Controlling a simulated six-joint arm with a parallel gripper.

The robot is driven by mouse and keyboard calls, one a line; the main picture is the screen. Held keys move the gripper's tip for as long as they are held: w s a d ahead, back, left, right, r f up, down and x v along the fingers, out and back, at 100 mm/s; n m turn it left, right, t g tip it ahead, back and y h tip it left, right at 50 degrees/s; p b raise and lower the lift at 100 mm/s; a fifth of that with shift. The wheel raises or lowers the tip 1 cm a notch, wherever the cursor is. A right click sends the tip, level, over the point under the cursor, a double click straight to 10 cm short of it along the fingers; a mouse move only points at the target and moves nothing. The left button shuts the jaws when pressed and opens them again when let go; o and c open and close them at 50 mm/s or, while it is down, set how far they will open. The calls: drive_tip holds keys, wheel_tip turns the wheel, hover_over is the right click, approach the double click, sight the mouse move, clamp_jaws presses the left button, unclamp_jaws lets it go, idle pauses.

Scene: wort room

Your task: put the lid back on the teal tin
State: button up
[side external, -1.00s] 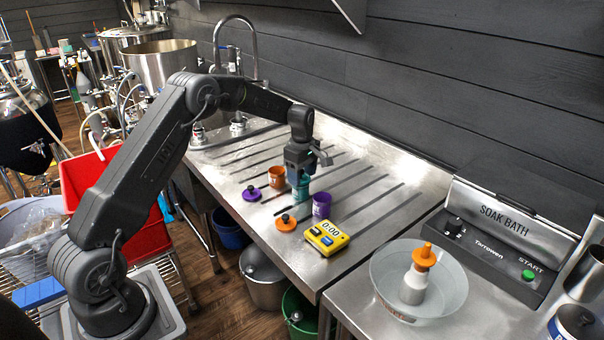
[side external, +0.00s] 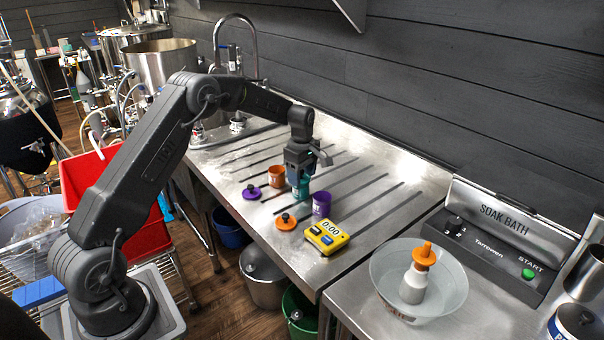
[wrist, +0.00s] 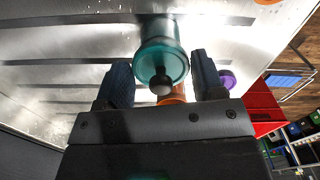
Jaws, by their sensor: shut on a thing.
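The teal tin (side external: 301,192) stands on the steel drainboard, partly hidden by my gripper (side external: 298,176) directly above it. In the wrist view the tin's teal body (wrist: 160,30) shows behind the teal lid (wrist: 161,64), which has a dark round knob. The lid lies between the two fingers of my gripper (wrist: 162,84), and I am shut on it. The lid looks lined up with the tin, at or very near its mouth. I cannot tell whether it is fully seated.
An orange tin (side external: 276,176) and a purple tin (side external: 321,204) stand close by. A purple lid (side external: 252,192) and an orange lid (side external: 286,222) lie in front, beside a yellow timer (side external: 326,237). A clear bowl (side external: 452,300) holds a bottle at right. The drainboard's right part is clear.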

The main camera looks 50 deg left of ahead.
drive_tip(key=o, duration=1.1)
drive_tip(key=shift+r, duration=3.5)
clamp_jaws()
drive_tip(key=shift+f, duration=0.2)
drive_tip(key=shift+f, duration=1.1)
